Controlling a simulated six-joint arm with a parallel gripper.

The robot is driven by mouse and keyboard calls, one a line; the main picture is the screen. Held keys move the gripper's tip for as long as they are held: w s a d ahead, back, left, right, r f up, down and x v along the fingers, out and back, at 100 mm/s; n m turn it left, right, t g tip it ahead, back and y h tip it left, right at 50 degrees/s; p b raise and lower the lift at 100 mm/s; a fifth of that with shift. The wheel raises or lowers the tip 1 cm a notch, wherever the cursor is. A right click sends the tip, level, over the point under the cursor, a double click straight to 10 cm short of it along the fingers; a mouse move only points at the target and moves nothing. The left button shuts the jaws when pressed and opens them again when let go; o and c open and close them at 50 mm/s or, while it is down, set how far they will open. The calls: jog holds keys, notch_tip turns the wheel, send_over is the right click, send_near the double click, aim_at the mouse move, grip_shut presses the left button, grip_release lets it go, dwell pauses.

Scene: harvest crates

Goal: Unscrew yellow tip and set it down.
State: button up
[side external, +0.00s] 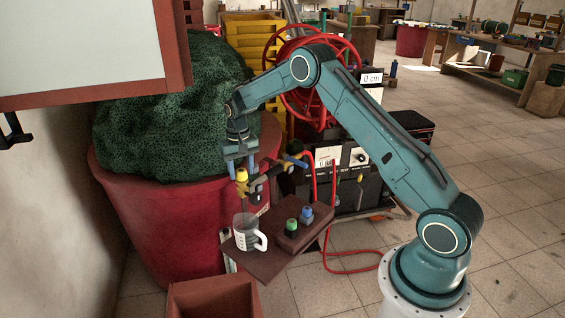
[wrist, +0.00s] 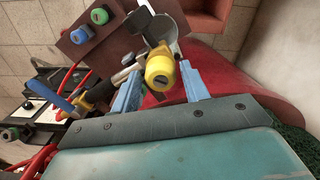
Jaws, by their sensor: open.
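The yellow tip (side external: 241,174) sits on a fitting with a dark and yellow body (side external: 257,186), above a small shelf. In the wrist view the yellow tip (wrist: 160,70) shows between my two fingers, nearer the right one. My gripper (side external: 238,170) is open and points down, its fingers on either side of the tip. In the wrist view my gripper (wrist: 160,88) shows gaps on both sides of the tip. Whether a finger touches it in depth is unclear.
A brown block (side external: 287,240) on the shelf (side external: 262,267) holds a green tip (side external: 291,227) and a blue tip (side external: 306,213). A clear measuring jug (side external: 245,236) stands beside it, below the fitting. A blue handle (side external: 295,161) projects close to my gripper. A red tub (side external: 180,235) stands behind.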

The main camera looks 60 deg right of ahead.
jog(key=shift+m, duration=0.3)
jog(key=shift+m, duration=0.6)
jog(key=shift+m, duration=0.8)
jog(key=shift+c, duration=0.3)
jog(key=c, duration=0.5)
